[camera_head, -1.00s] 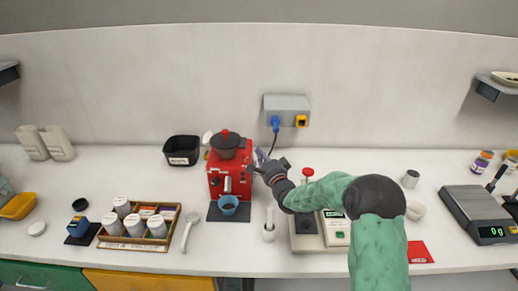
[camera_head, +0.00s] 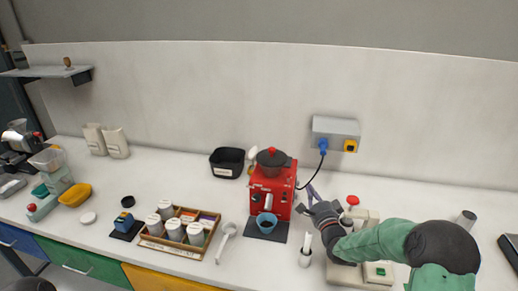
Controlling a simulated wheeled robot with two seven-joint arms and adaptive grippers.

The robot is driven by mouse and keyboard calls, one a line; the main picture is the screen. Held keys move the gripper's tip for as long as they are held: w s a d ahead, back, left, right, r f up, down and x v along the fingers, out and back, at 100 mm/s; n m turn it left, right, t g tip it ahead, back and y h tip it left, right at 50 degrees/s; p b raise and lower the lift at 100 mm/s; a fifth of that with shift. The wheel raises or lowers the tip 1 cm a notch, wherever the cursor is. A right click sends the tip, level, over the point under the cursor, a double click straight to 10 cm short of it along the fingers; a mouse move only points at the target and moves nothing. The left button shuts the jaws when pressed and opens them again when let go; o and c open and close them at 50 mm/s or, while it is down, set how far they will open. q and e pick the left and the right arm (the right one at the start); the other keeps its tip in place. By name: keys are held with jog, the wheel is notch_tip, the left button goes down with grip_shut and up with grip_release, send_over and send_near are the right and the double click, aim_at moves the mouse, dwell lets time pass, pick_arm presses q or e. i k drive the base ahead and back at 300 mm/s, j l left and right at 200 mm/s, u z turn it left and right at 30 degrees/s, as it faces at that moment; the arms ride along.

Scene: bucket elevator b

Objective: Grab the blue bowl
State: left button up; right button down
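The small blue bowl (camera_head: 266,223) stands upright on the dark base at the front of a red machine (camera_head: 270,190), below its spout. My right gripper (camera_head: 314,206) is to the right of the machine and the bowl, apart from the bowl, with its fingers pointing left and up. Its fingers are small and dark here, and I cannot tell how far apart they are. A thin purplish-grey thing shows just behind them.
A white spoon (camera_head: 226,242) and a wooden rack of jars (camera_head: 160,240) lie left of the bowl. A black bin (camera_head: 227,163) stands behind. The counter in front of the bowl is clear.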

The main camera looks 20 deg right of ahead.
aim_at(267, 222)
jog(key=k+j, duration=0.1)
jog(key=k, duration=0.9)
jog(key=j, duration=0.05)
